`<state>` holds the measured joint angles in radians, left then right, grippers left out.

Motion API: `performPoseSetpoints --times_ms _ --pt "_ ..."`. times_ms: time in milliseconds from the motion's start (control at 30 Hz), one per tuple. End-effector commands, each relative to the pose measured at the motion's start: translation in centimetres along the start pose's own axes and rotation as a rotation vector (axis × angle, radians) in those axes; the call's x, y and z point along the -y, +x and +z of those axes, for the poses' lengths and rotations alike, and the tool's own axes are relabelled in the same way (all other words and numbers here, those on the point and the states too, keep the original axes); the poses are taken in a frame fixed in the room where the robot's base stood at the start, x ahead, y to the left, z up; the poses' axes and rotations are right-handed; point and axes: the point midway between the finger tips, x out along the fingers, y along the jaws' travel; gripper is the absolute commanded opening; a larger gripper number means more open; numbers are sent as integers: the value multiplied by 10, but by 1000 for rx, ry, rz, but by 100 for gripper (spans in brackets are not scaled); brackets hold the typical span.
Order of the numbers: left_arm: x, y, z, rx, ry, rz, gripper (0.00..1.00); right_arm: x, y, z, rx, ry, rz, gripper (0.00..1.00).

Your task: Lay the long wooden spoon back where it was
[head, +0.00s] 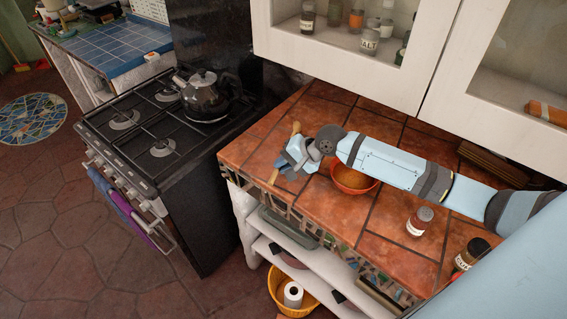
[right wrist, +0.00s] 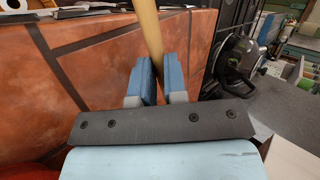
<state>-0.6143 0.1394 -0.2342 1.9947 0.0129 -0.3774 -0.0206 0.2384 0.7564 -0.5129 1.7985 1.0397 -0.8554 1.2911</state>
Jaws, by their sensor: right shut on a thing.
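The long wooden spoon (right wrist: 150,32) is between the two blue fingers of my right gripper (right wrist: 160,82) in the right wrist view. The fingers are shut on its shaft. In the head view, the spoon (head: 296,127) shows as a light wooden end above my right gripper (head: 286,168) and a short piece below it. The gripper hides the middle of the spoon. Both are over the left end of the terracotta tiled counter (head: 250,145); I cannot tell whether the spoon touches the tiles. My left gripper is not in view.
An orange bowl (head: 354,184) stands close beside my right gripper, partly under my arm. A spice jar (head: 419,221) and a darker jar (head: 470,254) stand to the right. The stove with a kettle (head: 203,95) is left of the counter. White cabinets (head: 345,50) hang above.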

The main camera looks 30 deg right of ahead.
Motion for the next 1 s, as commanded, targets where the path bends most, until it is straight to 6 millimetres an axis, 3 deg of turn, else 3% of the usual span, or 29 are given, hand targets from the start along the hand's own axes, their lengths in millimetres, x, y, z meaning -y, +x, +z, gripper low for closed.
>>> performPoseSetpoints --times_ms 1000 --pt "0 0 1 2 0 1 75 -15 15 -1 0 0 0 0"
